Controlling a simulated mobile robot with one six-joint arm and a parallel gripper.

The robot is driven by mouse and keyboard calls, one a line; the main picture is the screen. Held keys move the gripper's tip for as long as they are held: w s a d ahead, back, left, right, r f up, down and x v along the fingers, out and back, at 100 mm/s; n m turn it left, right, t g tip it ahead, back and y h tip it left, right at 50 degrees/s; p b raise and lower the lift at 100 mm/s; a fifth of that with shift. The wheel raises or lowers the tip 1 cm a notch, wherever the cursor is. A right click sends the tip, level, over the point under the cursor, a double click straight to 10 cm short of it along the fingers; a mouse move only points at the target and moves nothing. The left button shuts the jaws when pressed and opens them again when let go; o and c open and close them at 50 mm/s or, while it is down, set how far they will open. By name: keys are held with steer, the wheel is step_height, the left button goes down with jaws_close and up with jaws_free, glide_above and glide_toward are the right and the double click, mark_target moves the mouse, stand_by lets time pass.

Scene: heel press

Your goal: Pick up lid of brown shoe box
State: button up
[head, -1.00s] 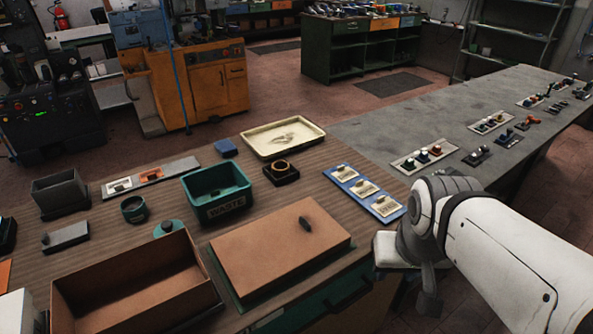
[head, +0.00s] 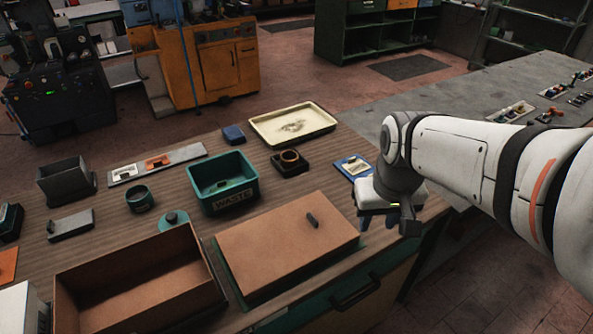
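The brown lid (head: 285,243) lies flat on a dark green base on the wooden bench, with a small dark knob (head: 312,220) on its top near the right side. The open brown box (head: 140,300), empty inside as far as I see, stands to its left. My gripper (head: 385,222) is right of the lid, over the bench's right edge, apart from the lid. Its fingers are mostly hidden by the wrist, so its opening does not show.
A green bin marked WASTE (head: 222,183) stands behind the lid. A cream tray (head: 292,125), a dark block with a brown ring (head: 289,162) and a blue card tray (head: 353,167) lie further back. A teal round lid (head: 174,219) sits behind the box.

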steer(key=w+a+f+n+g+p, duration=0.25)
steer(key=w+a, duration=0.35)
steer(key=w, duration=0.3)
steer(key=n+p, duration=0.1)
steer(key=n, duration=0.2)
glide_above(313, 216)
steer(key=shift+m+h, duration=0.25)
steer(key=shift+h, duration=0.05)
steer(key=f, duration=0.4)
steer(key=shift+w+a, duration=0.2)
steer(key=shift+w, duration=0.15)
steer(key=shift+w+a+f+g, duration=0.15)
steer(key=shift+a+f+g, duration=0.1)
steer(key=shift+f, duration=0.3)
steer(key=f, duration=0.2)
steer(key=f+p, duration=0.1)
steer(key=f, duration=0.2)
steer(key=s+f+p, duration=0.1)
steer(key=f, duration=0.1)
steer(key=shift+d+f, duration=0.15)
steer(key=shift+d, duration=0.2)
jaws_close()
